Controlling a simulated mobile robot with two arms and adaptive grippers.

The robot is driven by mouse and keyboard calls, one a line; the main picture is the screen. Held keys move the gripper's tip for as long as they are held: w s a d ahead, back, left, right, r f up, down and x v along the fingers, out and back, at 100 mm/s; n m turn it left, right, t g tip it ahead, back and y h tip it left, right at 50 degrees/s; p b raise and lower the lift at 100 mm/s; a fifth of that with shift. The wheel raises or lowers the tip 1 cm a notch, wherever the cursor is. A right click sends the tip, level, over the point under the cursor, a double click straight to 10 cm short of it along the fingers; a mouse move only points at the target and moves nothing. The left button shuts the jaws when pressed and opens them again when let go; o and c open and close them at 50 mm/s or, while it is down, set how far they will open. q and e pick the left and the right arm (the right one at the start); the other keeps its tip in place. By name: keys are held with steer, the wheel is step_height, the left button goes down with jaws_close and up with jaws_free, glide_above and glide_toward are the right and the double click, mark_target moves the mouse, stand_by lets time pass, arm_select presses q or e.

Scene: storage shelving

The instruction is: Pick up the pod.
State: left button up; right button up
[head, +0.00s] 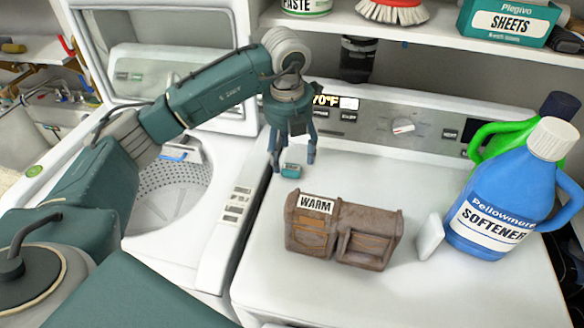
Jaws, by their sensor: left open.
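A small teal block with a pale face (291,170), which looks like the pod, is at the white top of the machine, left of its middle and near the control panel. My left gripper (293,162) points down over it with its fingers open. One finger is on each side of the block. I cannot tell whether the fingers touch it. The block's upper part is partly hidden by the gripper. My right gripper is not in view.
A brown box labelled WARM (370,240) stands just in front of the gripper. A blue softener bottle (500,200), a green bottle (497,134) and a white slab (430,236) are at right. A shelf (420,32) overhangs the back. An open washer drum (170,195) is at left.

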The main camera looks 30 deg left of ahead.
arm_select(q)
step_height(320, 180, down, 3)
steer(key=shift+d+f+p, duration=0.1)
steer(key=shift+f+p, duration=0.1)
steer(key=shift+p, duration=0.5)
steer(key=shift+f, duration=0.35)
steer(key=c, duration=1)
steer(key=shift+c, duration=0.3)
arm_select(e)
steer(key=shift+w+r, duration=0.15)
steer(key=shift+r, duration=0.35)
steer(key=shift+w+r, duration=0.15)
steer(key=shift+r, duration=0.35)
arm_select(q)
steer(key=shift+r, duration=0.1)
